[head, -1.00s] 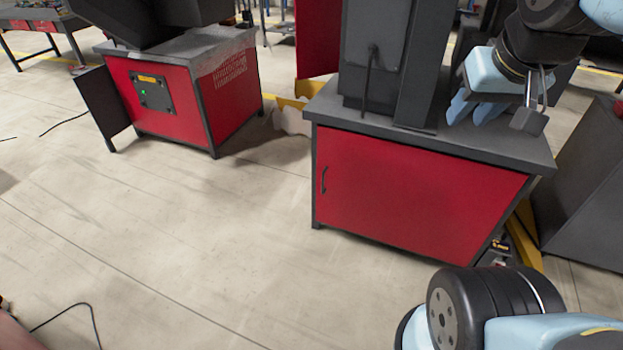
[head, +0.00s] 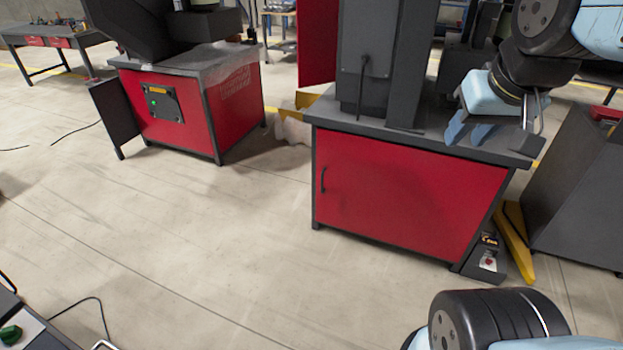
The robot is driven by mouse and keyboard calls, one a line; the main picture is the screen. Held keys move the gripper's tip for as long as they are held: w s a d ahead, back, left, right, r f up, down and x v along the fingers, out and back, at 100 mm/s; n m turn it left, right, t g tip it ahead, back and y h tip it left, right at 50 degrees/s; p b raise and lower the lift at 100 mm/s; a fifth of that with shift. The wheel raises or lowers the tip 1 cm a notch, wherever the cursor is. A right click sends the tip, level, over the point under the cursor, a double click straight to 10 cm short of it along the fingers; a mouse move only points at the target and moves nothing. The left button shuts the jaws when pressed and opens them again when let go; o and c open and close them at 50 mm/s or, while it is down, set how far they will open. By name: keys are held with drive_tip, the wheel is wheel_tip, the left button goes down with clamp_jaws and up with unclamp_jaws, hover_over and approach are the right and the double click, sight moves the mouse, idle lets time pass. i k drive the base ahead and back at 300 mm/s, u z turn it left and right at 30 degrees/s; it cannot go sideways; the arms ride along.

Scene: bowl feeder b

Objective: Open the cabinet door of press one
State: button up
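A press stands on a cabinet with a red front door (head: 405,200), which is shut. A dark vertical handle (head: 323,180) is at the door's left edge. I cannot tell from any label whether this is press one. My gripper (head: 468,133) has light blue fingers, spread apart with nothing seen between them. It is in front of the cabinet's grey top (head: 430,135) in the picture, at the right, well apart from the handle. A second red cabinet (head: 235,105) stands at the left, with a control panel (head: 162,103) and a dark panel (head: 117,115) swung out at its left side.
The floor (head: 190,240) before the cabinets is open. A pedal-like unit (head: 487,258) and a yellow bar (head: 516,240) lie at the cabinet's right foot. A grey bin (head: 580,195) stands further right. A box with a green button (head: 12,335) is at the lower left.

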sight(419, 200)
drive_tip(key=z, duration=0.15)
drive_tip(key=i, duration=0.9)
drive_tip(key=u, duration=0.1)
